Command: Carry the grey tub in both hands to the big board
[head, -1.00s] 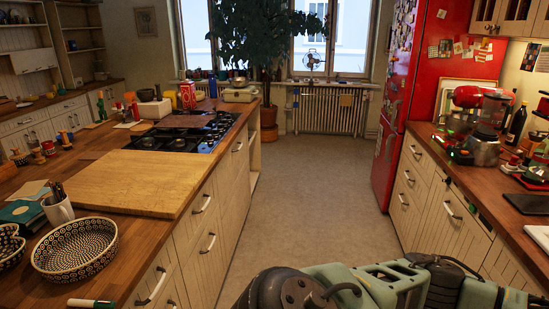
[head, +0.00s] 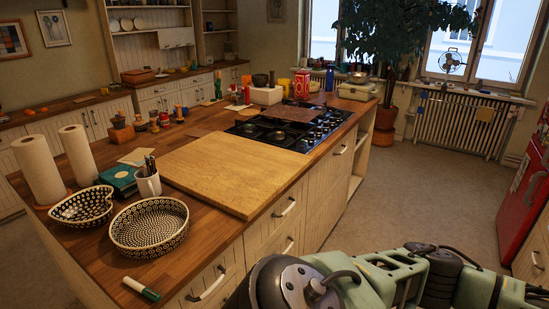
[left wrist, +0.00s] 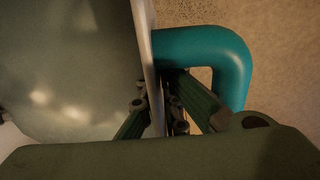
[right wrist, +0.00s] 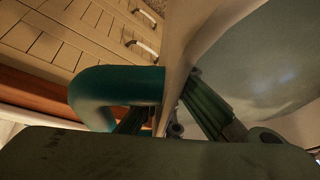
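The big board (head: 238,168) is a light wooden slab flat on the island worktop, beside the gas hob, in the head view. The grey tub (left wrist: 70,70) fills the left of the left wrist view and the right of the right wrist view (right wrist: 275,75). It has teal loop handles (left wrist: 235,65). My left gripper (left wrist: 160,95) has its fingers on both sides of the tub's wall by one handle. My right gripper (right wrist: 172,100) pinches the opposite wall by the other teal handle (right wrist: 110,88). The tub and both grippers are out of the head view.
Drawer fronts with handles face me. The floor to the right is clear.

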